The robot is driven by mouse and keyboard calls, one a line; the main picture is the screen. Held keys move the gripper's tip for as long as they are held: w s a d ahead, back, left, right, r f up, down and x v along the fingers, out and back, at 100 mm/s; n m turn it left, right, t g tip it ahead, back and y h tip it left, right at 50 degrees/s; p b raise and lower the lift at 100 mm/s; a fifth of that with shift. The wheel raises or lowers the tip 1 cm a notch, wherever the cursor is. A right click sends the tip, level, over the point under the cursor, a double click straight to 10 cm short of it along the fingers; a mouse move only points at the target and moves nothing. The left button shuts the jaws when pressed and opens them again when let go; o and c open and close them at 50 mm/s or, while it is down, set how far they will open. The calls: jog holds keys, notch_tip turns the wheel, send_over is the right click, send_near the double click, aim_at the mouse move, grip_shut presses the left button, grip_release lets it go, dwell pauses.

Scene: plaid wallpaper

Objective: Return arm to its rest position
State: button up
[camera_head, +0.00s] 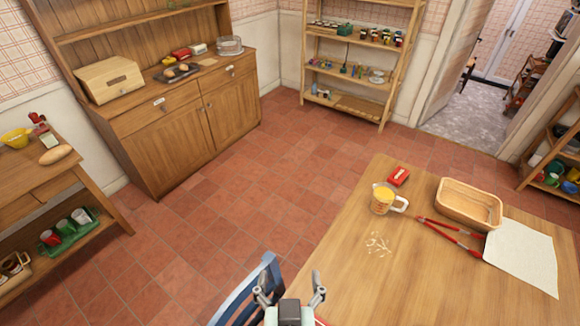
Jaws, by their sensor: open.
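My gripper (289,291) shows at the bottom middle of the head view, near the left edge of the wooden table (345,280). Its two fingers are spread apart and nothing is between them. The rest of my arm is below the picture's edge. On the table stand a measuring cup with yellow contents (383,199), a small red box (398,176), a wicker basket (470,203), red-handled tongs (452,232) and a pale cloth or sheet (525,258). Small pale bits (377,244) lie on the tabletop. My gripper is apart from all of these.
A blue chair (240,294) stands close to the left of my gripper. A wooden hutch (185,130) and a side table (40,185) are at the left. An open shelf (357,60) stands at the back, beside a doorway. The tiled floor between is clear.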

notch_tip(320, 180, up, 28)
jog(key=p, duration=2.6)
jog(key=shift+d, duration=0.1)
